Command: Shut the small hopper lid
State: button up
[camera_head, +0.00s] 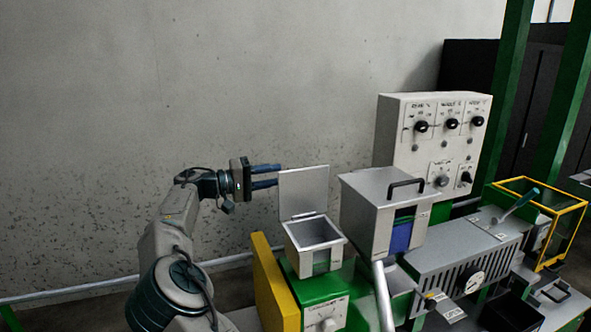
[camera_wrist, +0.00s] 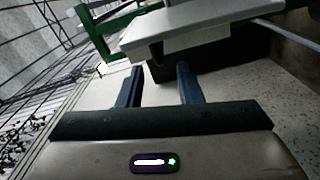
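The small hopper (camera_head: 315,242) is an open grey box on the green machine, and its inside shows from above. Its lid (camera_head: 304,191) is a flat grey panel standing upright at the hopper's back edge. My gripper (camera_head: 281,176) is at the left of the raised lid, with its two blue fingers pointing right toward it. The fingers are apart with nothing between them. In the wrist view my gripper (camera_wrist: 160,80) also shows its fingers spread and empty. Whether a fingertip touches the lid I cannot tell.
A larger grey hopper (camera_head: 370,215) with a black handle on its closed lid stands just right of the small one. A yellow panel (camera_head: 274,284) rises at the small hopper's left. A control box (camera_head: 432,145) with knobs stands behind. Free space lies above the small hopper.

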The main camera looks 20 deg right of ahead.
aim_at(296, 173)
jog(key=d+p, duration=0.1)
jog(key=d, duration=0.6)
jog(key=shift+d, duration=0.1)
jog(key=shift+s, duration=0.1)
grip_shut()
